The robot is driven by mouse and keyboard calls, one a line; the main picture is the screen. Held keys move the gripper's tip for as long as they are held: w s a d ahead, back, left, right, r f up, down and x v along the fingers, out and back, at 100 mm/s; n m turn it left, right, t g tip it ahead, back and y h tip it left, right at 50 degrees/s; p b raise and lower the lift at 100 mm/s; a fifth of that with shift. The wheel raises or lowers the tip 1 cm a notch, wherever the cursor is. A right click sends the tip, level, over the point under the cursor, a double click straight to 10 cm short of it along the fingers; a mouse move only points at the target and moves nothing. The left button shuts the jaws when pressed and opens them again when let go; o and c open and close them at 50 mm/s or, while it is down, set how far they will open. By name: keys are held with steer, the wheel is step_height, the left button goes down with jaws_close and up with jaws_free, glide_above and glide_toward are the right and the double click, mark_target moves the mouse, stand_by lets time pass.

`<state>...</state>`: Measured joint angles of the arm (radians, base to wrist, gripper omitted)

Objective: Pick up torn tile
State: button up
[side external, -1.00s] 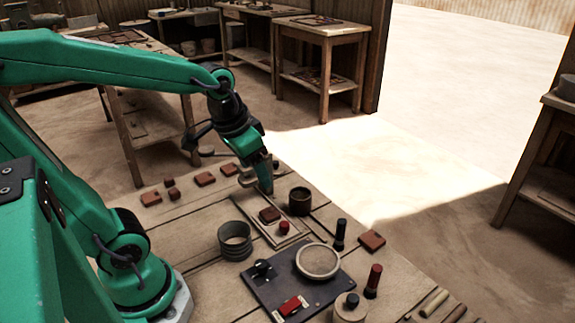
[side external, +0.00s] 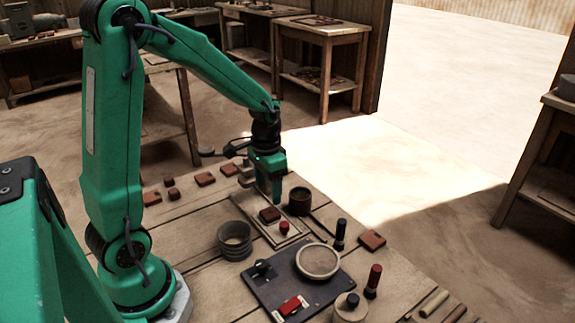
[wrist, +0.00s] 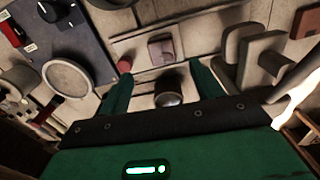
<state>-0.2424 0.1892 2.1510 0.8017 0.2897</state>
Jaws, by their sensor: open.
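A reddish-brown tile (side external: 269,214) lies on a pale board (side external: 262,233) in the middle of the bench, beside a red knob (side external: 284,228). The wrist view shows this tile (wrist: 161,48) with the red knob (wrist: 125,66) to its left. Several similar tiles lie at the bench's left, including one tile (side external: 151,198) near the edge; another tile (side external: 371,240) lies at the right. I cannot tell which one is torn. My gripper (side external: 276,198) points down just behind the board's tile, apart from it. In the wrist view its open fingers (wrist: 162,85) hold nothing.
A dark round pot (side external: 300,201) stands close to the right of my gripper. A dark panel (side external: 290,284) with a round dish (side external: 318,261) lies in front. Dark-handled (side external: 340,235) and red-handled (side external: 373,281) tools stand to the right.

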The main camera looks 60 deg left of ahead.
mark_target(269, 214)
steer(key=shift+f, duration=0.1)
steer(key=shift+f, duration=1.25)
steer(key=shift+a+f, duration=0.1)
steer(key=shift+f, duration=2.45)
steer(key=c, duration=1.1)
